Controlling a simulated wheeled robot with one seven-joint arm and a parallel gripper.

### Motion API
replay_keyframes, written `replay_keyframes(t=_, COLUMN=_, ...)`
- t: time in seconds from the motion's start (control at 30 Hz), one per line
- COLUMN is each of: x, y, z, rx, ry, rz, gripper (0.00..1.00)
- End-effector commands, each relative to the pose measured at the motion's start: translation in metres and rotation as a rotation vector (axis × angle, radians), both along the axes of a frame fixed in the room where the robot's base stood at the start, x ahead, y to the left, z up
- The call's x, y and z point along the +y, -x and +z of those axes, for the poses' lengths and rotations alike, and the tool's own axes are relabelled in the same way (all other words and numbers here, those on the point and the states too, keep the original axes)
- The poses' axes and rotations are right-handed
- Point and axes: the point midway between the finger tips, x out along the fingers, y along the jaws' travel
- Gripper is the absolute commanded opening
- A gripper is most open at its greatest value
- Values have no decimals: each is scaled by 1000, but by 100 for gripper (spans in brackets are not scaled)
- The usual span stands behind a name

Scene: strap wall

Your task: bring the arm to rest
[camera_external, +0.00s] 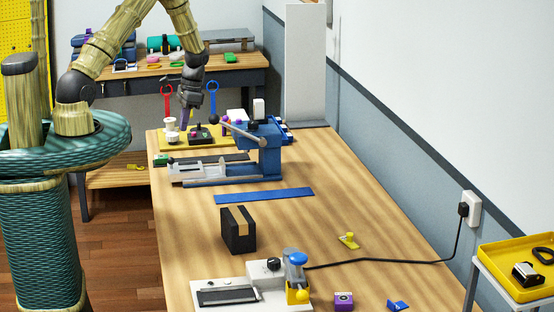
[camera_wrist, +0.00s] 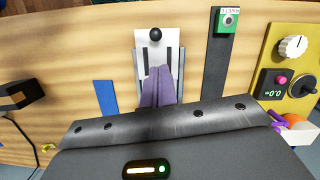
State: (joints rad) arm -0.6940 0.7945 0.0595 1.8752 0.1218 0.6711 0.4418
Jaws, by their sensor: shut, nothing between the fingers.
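My gripper (camera_external: 187,106) hangs from my bent arm over the far left part of the wooden workbench, pointing down near the yellow panel (camera_external: 215,140). Its purple fingers are together with nothing between them. In the wrist view the closed fingers (camera_wrist: 160,70) overlap a white plate with a black knob (camera_wrist: 155,35). The picture does not show the exact height of the fingertips above the bench.
A blue clamp machine (camera_external: 270,150) stands right of my gripper. A blue strip (camera_external: 265,196), a black box (camera_external: 238,232) and a white device with a blue knob (camera_external: 297,260) lie nearer. A cable runs to a wall socket (camera_external: 473,212). The bench's middle right is mostly clear.

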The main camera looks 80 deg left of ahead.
Motion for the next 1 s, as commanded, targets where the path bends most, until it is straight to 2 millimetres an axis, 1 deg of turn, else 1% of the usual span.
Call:
replay_keyframes(t=0.03, x=0, y=-1, z=5, rx=0, ry=0, rz=0, gripper=0)
replay_keyframes(t=0.1, x=0, y=-2, z=6, rx=-1, ry=0, rz=0, gripper=0)
replay_keyframes(t=0.63, x=0, y=-2, z=5, rx=-1, ry=-1, rz=0, gripper=0)
replay_keyframes(t=0.73, x=-3, y=-4, z=8, rx=-5, ry=-3, rz=-4, gripper=0)
replay_keyframes(t=0.77, x=-6, y=-6, z=10, rx=-9, ry=-6, rz=-6, gripper=0)
replay_keyframes(t=0.87, x=-24, y=-16, z=21, rx=-35, ry=-20, rz=-21, gripper=0)
replay_keyframes(t=0.97, x=-57, y=-29, z=40, rx=-77, ry=-39, rz=-44, gripper=0)
replay_keyframes(t=1.0, x=-73, y=-34, z=49, rx=-97, ry=-47, rz=-54, gripper=0)
